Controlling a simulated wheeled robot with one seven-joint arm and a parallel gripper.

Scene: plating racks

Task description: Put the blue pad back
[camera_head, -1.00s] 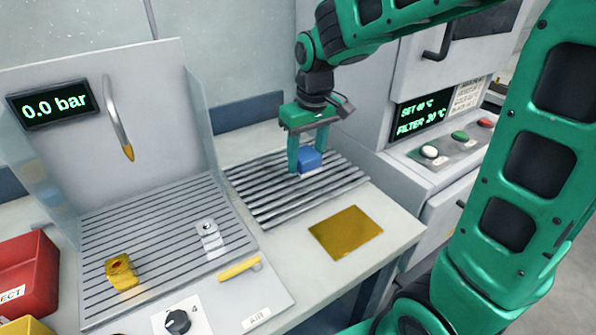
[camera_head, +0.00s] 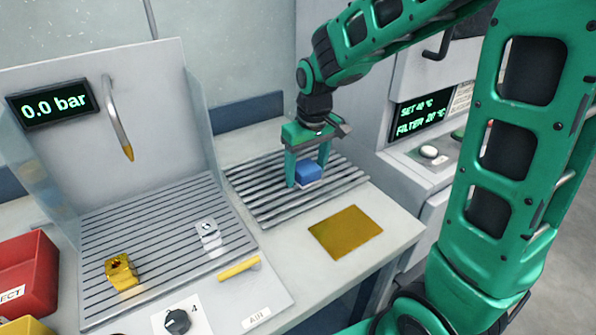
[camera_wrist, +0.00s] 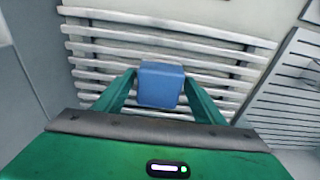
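A flat gold square (camera_head: 345,233) lies in front of the rack. On the left slatted station (camera_head: 165,245) are a gold block (camera_head: 122,271), a silver block (camera_head: 208,233) and a yellow handle (camera_head: 238,267). A red bin (camera_head: 32,275) stands far left. A control cabinet (camera_head: 428,175) stands right.

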